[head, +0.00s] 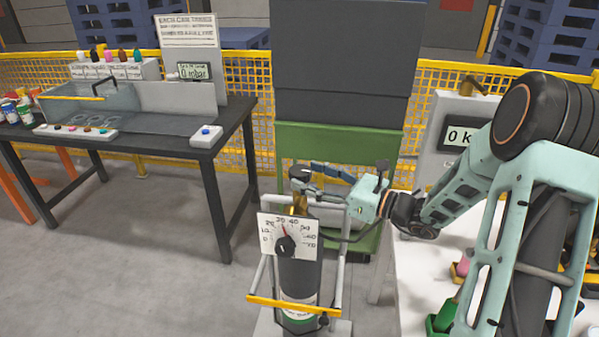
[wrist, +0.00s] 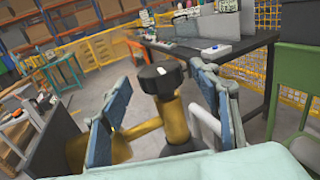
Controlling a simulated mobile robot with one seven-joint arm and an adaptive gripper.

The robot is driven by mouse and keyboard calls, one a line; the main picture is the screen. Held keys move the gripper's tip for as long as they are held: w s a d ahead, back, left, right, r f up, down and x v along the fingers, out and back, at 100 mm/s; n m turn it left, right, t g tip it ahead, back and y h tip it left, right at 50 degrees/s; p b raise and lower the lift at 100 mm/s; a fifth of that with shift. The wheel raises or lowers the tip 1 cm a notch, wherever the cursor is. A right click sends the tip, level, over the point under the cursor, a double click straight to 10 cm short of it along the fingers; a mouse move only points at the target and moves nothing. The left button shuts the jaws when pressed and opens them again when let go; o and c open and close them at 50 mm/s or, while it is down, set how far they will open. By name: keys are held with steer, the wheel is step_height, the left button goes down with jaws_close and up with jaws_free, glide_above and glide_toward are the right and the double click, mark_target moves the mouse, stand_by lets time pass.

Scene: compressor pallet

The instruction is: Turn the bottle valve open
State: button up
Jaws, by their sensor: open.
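The gas bottle (head: 299,270) is a dark grey cylinder with a white and green label, standing upright in a trolley. Its valve has a black round knob (head: 298,173) on a brass body (head: 300,204). In the wrist view the knob (wrist: 160,78) carries a white mark and sits on a brass stem (wrist: 175,122). My gripper (head: 306,177) reaches in from the right at knob height. In the wrist view its blue-grey fingers (wrist: 161,77) stand apart on either side of the knob, with visible gaps. The bottle's lower part is hidden in the wrist view.
A gauge plate (head: 270,224) with a dial faces front below the valve. The trolley (head: 333,290) has a yellow bar. A green cabinet (head: 345,140) stands behind. A black workbench (head: 185,135) is at left, a scale display (head: 459,137) at right.

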mark_target(299, 170)
steer(key=shift+x, duration=1.7)
steer(key=c, duration=1.2)
steer(key=shift+n+g+y, duration=0.4)
steer(key=shift+g, duration=0.1)
steer(key=n+g+y+p, duration=0.1)
steer(key=n+g, duration=0.1)
steer(key=g, duration=0.1)
steer(key=shift+n+g+y, duration=0.3)
steer(key=shift+n+g, duration=0.1)
steer(key=shift+n+g+y, duration=0.15)
steer(key=shift+n+g, duration=0.75)
steer(key=shift+g, duration=0.6)
steer(key=shift+n+g+y, duration=0.15)
steer(key=shift+n+g, duration=0.75)
steer(key=shift+g, duration=0.6)
steer(key=shift+s+g, duration=0.1)
steer(key=shift+g, duration=0.2)
